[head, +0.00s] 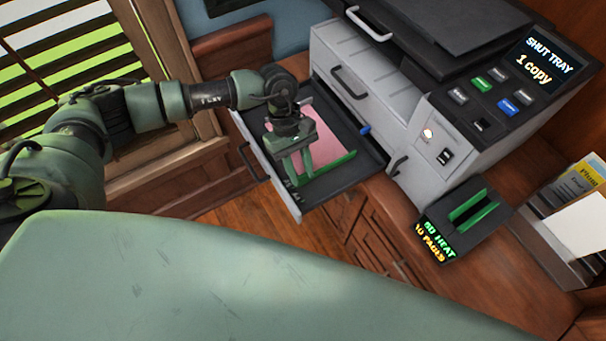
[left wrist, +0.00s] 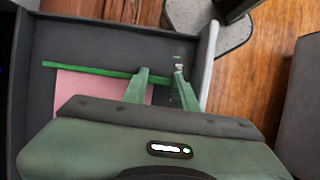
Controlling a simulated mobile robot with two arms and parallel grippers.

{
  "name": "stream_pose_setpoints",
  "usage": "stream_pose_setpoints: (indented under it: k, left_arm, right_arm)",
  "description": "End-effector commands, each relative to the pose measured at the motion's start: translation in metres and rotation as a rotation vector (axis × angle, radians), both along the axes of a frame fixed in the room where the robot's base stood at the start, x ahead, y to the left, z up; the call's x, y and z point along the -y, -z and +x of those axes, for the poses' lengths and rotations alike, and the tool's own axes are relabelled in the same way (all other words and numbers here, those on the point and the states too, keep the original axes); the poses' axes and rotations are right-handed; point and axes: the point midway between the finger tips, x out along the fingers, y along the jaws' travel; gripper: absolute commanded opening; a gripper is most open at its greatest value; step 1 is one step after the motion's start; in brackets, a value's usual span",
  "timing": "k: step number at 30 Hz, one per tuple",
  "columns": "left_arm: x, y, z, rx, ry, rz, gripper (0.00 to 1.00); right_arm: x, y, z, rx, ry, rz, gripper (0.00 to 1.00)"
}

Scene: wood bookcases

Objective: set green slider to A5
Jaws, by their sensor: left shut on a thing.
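The green slider (head: 336,167) is a thin bar across the pulled-out dark tray (head: 352,147) of the grey printer. In the left wrist view the green slider (left wrist: 88,67) lies along one edge of the pink paper (left wrist: 76,86). The pink paper (head: 328,138) also shows in the head view. My left gripper (head: 294,179) reaches down into the tray and is shut on the slider near its end; the fingers (left wrist: 160,74) stand either side of it in the left wrist view. The size marks, A5 included, cannot be read. My right gripper is not in view.
The printer's screen (head: 548,66) reads "SHUT TRAY 1 copy". A small black device (head: 462,222) with green strips stands on the wooden cabinet, right of the tray. A paper holder (head: 560,235) is at far right. Wooden floor (head: 262,222) shows below the tray's front.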

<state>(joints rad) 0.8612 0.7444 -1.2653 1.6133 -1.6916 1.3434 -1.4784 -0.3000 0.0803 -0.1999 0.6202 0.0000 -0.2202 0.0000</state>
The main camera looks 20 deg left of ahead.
Motion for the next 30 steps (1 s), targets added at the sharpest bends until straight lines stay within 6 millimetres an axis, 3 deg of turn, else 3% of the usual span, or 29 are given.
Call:
stream_pose_setpoints:
  k: [1,3,14,30]
  left_arm:
    - [0.0,-0.001,0.0,0.0,0.001,0.0,0.31]
    - [0.0,-0.001,0.0,0.0,0.001,0.0,0.5]
    - [0.0,-0.002,0.0,0.0,0.001,0.0,0.5]
    - [-0.023,-0.069,0.018,0.001,0.0,0.001,0.5]
  right_arm:
    - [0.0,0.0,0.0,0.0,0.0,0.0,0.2]
    - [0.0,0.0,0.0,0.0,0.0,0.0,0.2]
    - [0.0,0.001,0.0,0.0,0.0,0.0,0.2]
    - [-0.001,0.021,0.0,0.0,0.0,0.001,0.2]
